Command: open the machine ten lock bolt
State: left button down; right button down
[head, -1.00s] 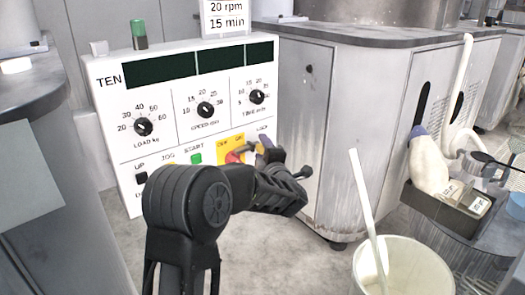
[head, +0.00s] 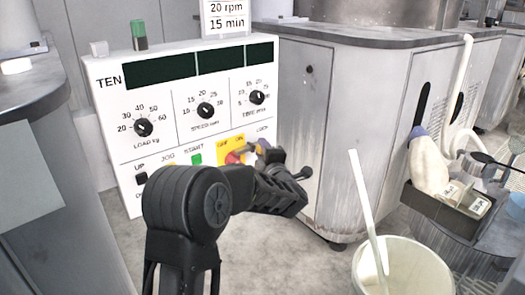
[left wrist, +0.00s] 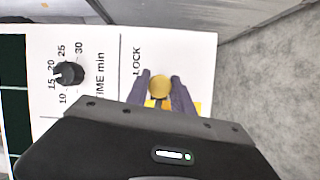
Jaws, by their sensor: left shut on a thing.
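The white control panel marked TEN (head: 105,105) stands at the left in the head view. Its lock bolt has a round brass knob (left wrist: 161,86) beside the LOCK label in the left wrist view. My left gripper (left wrist: 161,92) has one finger on each side of this knob and is shut on it. In the head view the left gripper (head: 264,152) is at the panel's lower right, and my own wrist and fingers largely hide the bolt. A red switch on a yellow plate (head: 226,145) is just left of the fingers. My right gripper is not in view.
Dials, including the load dial (head: 144,127), and a green start button (head: 195,159) are on the panel. A grey machine cabinet (head: 335,120) stands right of it. A white bucket (head: 425,270) with a pole and a dark tray (head: 440,212) are at the right.

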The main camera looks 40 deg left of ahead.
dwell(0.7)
pick_arm(q)
jog(key=w, duration=0.2)
jog(key=w+d, duration=0.1)
jog(key=w, duration=0.1)
jog(key=shift+w+d+p, duration=0.1)
jog(key=shift+d+p, duration=0.05)
jog(key=shift+p, duration=0.2)
jog(key=shift+r, duration=0.1)
jog(key=c, duration=1.1)
grip_release()
jog(key=shift+d, duration=0.1)
jog(key=p+v, duration=0.2)
jog(key=v, duration=0.5)
jog(key=shift+d, duration=0.25)
